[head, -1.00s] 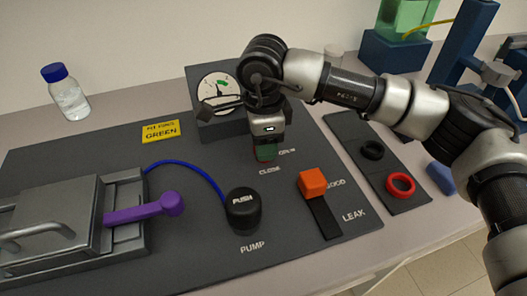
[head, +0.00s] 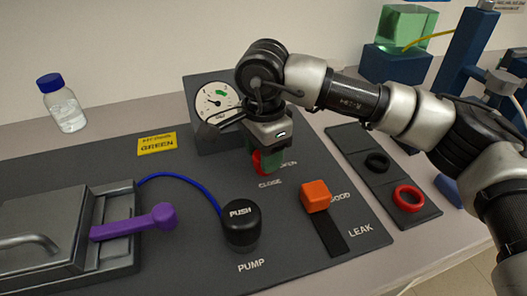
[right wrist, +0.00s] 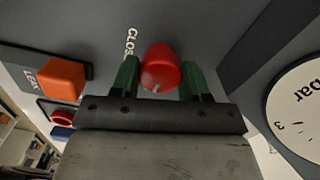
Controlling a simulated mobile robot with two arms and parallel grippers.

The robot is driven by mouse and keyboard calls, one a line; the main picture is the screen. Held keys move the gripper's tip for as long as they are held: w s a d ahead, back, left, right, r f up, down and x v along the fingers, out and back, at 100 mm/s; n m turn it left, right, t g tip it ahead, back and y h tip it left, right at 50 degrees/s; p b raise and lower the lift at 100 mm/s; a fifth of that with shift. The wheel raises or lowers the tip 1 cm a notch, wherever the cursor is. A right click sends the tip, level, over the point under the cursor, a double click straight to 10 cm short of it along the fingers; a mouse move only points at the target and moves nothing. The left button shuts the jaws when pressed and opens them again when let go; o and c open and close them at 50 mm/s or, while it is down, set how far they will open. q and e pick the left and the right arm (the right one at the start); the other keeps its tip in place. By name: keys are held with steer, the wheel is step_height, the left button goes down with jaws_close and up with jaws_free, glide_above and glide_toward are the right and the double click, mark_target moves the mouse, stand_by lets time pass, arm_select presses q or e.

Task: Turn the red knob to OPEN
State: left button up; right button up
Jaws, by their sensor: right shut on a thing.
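The red knob (head: 257,163) shows partly below my right gripper (head: 265,160) in the head view, beside the OPEN and CLOSE labels. In the right wrist view the round red knob (right wrist: 160,66) lies between the two green fingers of my right gripper (right wrist: 160,80), which is shut on it. A small pale mark shows on the knob's near edge, and the CLOSE label is partly in view. The gripper hides part of the knob in the head view. My left gripper is not in view.
The pressure gauge (head: 216,102) stands close behind the gripper. An orange block (head: 316,196) sits on the GOOD/LEAK slot to the right. The black PUSH pump (head: 241,226) is in front. A purple handle (head: 135,222) is at left. A red ring (head: 408,198) lies on the right strip.

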steer(key=shift+r, duration=0.1)
steer(key=o, duration=0.9)
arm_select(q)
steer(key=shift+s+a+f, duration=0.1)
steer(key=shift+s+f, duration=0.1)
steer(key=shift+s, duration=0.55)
arm_select(e)
step_height(320, 180, up, 11)
steer(key=shift+f, duration=0.1)
